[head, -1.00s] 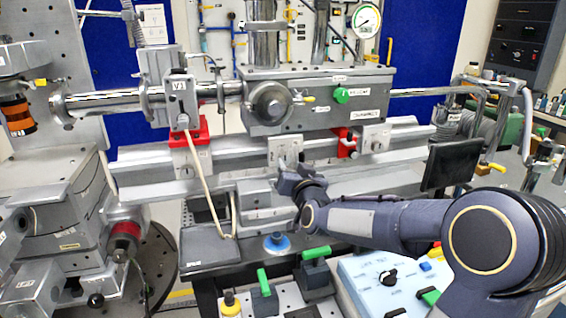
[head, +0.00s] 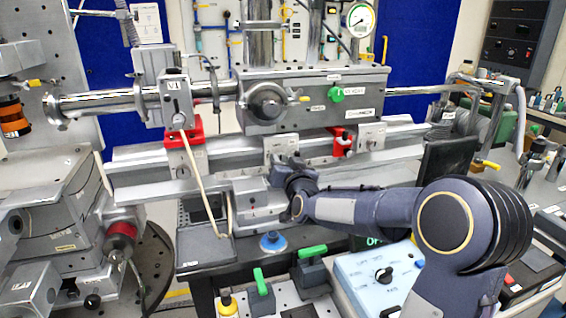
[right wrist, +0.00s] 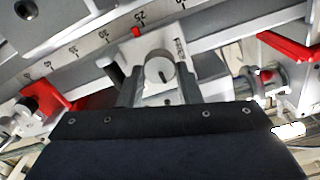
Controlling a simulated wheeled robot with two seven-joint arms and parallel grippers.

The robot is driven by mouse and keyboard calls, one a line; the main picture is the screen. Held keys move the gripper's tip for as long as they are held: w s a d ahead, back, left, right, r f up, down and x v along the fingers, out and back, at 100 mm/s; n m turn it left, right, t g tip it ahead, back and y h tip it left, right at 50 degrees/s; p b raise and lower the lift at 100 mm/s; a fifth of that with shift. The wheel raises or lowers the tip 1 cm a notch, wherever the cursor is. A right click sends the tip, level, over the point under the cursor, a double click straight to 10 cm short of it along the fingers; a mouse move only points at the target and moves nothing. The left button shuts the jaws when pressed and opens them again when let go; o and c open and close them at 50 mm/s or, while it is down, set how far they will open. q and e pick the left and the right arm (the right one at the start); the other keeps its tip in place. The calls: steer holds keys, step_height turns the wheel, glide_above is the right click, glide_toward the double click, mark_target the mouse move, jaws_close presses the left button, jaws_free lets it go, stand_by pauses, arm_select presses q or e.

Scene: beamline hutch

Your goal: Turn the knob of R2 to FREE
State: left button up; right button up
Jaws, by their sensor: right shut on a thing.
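A grey carrier (head: 282,145) sits on the long rail in the middle of the head view; its label is too small to read there. In the right wrist view the carrier's light block (right wrist: 157,44) carries a round grey knob (right wrist: 160,68) with a short dark mark on its face. My right gripper (head: 284,167) reaches the carrier from the front. In the right wrist view its fingers (right wrist: 158,88) stand on both sides of the knob and are shut on it. The lettering beside the knob is not legible. My left gripper is out of view.
The rail (head: 225,153) has a scale in the right wrist view (right wrist: 88,52). Carriers with red parts stand left (head: 184,133) and right (head: 343,141). The grey chamber (head: 335,100) hangs above. Below are a blue knob (head: 272,243) and green-handled switches (head: 313,252).

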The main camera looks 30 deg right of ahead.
steer(key=shift+n, duration=0.3)
steer(key=n, duration=0.3)
steer(key=shift+a+n, duration=0.1)
steer(key=shift+n, duration=0.3)
steer(key=n, duration=0.5)
steer(key=shift+a+p, duration=0.1)
steer(key=shift+p, duration=0.2)
steer(key=shift+a+f+n+p, duration=0.1)
steer(key=shift+n+p, duration=0.35)
steer(key=shift+n, duration=1.65)
steer(key=shift+f+n+p, duration=0.1)
steer(key=shift+n+p, duration=0.3)
steer(key=shift+n, duration=1.7)
steer(key=o, duration=0.7)
